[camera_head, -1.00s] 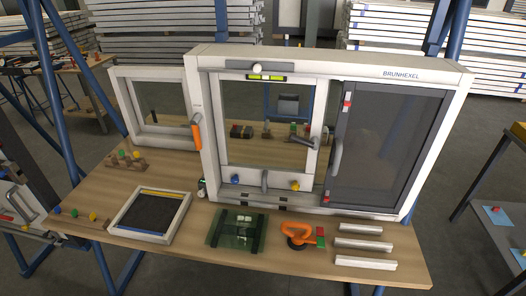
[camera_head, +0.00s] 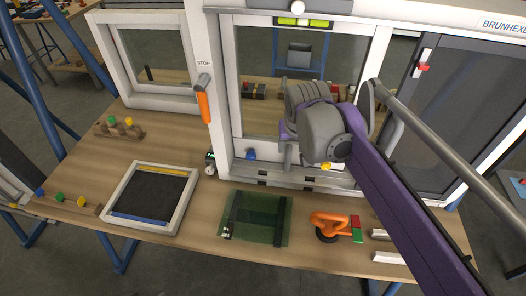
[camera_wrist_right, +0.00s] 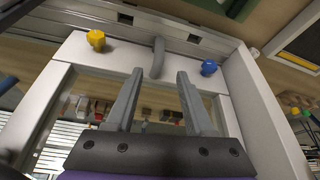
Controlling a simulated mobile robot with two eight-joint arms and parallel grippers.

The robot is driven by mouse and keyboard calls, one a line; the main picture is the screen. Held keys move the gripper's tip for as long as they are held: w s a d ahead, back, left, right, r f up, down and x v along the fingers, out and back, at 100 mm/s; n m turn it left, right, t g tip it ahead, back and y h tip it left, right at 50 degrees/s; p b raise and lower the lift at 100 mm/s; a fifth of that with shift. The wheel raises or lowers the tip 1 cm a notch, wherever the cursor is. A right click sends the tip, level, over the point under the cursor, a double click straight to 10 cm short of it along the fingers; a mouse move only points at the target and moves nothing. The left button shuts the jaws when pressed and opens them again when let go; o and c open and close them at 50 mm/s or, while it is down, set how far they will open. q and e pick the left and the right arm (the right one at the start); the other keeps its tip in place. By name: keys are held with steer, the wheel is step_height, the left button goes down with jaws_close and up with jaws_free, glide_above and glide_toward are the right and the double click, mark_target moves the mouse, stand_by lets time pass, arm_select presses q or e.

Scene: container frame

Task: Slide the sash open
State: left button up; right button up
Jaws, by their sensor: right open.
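The sash (camera_head: 237,149) is the pale-framed clear pane in the left part of the big white frame. It stands beside the dark panel (camera_head: 450,110) on the right. In the right wrist view, the sash's rail (camera_wrist_right: 120,52) carries a grey upright handle (camera_wrist_right: 158,57), with a yellow knob (camera_wrist_right: 96,40) and a blue knob (camera_wrist_right: 209,67) on either side. My right gripper (camera_wrist_right: 160,77) is open, its two fingers pointing at the rail with the handle just ahead between their tips. My left gripper is out of view.
An orange lever (camera_head: 204,105) marked STOP is on the frame's left post. On the bench (camera_head: 190,255) lie a small framed panel (camera_head: 116,204), a green glass plate (camera_head: 258,219), an orange suction cup (camera_head: 328,224) and white bars (camera_head: 389,257). A red latch (camera_head: 423,67) is on the dark panel.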

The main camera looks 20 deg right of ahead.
mark_target(290, 157)
steer(key=b+x, duration=0.1)
steer(key=x, duration=0.9)
steer(key=shift+f, duration=0.3)
jaws_close()
steer(key=shift+s+d, duration=0.1)
stand_by(0.9)
